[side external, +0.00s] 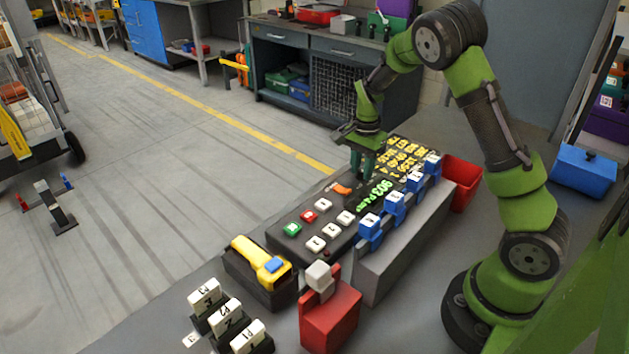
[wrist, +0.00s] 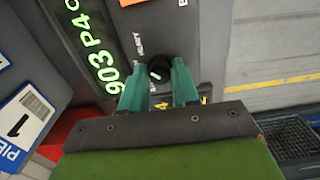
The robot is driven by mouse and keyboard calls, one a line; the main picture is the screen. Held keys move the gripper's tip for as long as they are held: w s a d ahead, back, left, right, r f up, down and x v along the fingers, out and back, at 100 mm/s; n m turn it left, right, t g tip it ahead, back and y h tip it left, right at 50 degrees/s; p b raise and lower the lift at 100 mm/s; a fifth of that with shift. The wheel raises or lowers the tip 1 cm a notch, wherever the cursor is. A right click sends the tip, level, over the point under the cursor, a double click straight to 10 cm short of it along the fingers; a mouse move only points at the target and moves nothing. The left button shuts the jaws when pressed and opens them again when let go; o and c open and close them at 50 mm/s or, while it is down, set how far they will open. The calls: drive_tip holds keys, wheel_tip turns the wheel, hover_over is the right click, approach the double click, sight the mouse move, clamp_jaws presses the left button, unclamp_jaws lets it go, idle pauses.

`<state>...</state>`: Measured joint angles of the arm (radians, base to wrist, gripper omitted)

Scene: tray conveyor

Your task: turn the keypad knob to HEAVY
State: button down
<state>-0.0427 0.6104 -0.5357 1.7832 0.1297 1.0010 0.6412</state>
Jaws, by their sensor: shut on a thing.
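The round black keypad knob (wrist: 158,69) sits between my teal fingertips in the wrist view, partly covered by them. My gripper (wrist: 160,66) is shut on it. The word HEAVY is printed on the panel just left of and above the knob; another label beside the knob is partly hidden. The knob's exact pointing direction is hard to tell. In the side view my gripper (side external: 362,166) reaches down to the black keypad console (side external: 318,217), by the green display (side external: 376,193) and an orange button (side external: 342,189). The knob is hidden there.
Blue holders with numbered white tags (side external: 396,202) stand on a grey ledge (side external: 412,240) beside the console. A yellow handheld device (side external: 258,258) sits in a black cradle. A red block (side external: 330,315) and numbered white tags (side external: 227,315) stand in front. A red bin (side external: 464,180) is behind.

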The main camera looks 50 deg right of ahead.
sight(362, 169)
drive_tip(key=c, duration=0.8)
unclamp_jaws()
drive_tip(key=shift+c, duration=0.2)
drive_tip(key=shift+r, duration=0.1)
wheel_tip(362, 169, up, 17)
